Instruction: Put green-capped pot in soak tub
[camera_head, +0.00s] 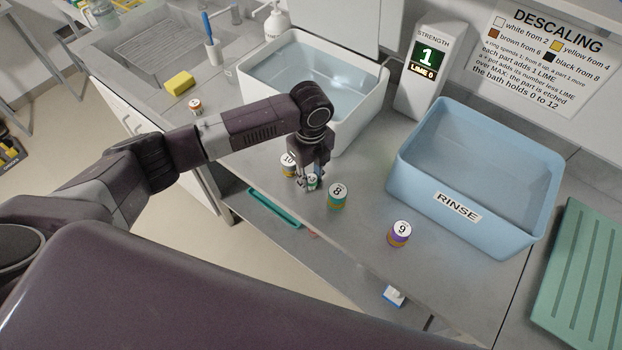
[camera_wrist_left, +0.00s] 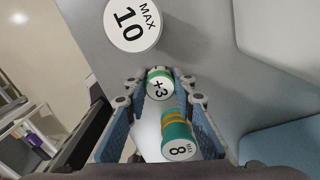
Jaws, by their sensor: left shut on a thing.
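My left gripper (camera_head: 311,183) is low over the grey counter, in front of the white tub. It is shut on a small green-capped pot (camera_wrist_left: 159,86) with a white "+3" label on top; the pot sits between the fingertips in the left wrist view. In the head view the gripper mostly hides this pot. The white tub (camera_head: 262,87), taken as the soak tub, holds clear water and stands behind the gripper. My right gripper is not in view.
Pot 10 (camera_head: 289,164) stands close left of the gripper, and teal pot 8 (camera_head: 337,196) close right. Purple pot 9 (camera_head: 400,234) stands farther right. The blue RINSE tub (camera_head: 470,200) is at right. A display (camera_head: 429,57) reads STRENGTH 1, LIME 0.

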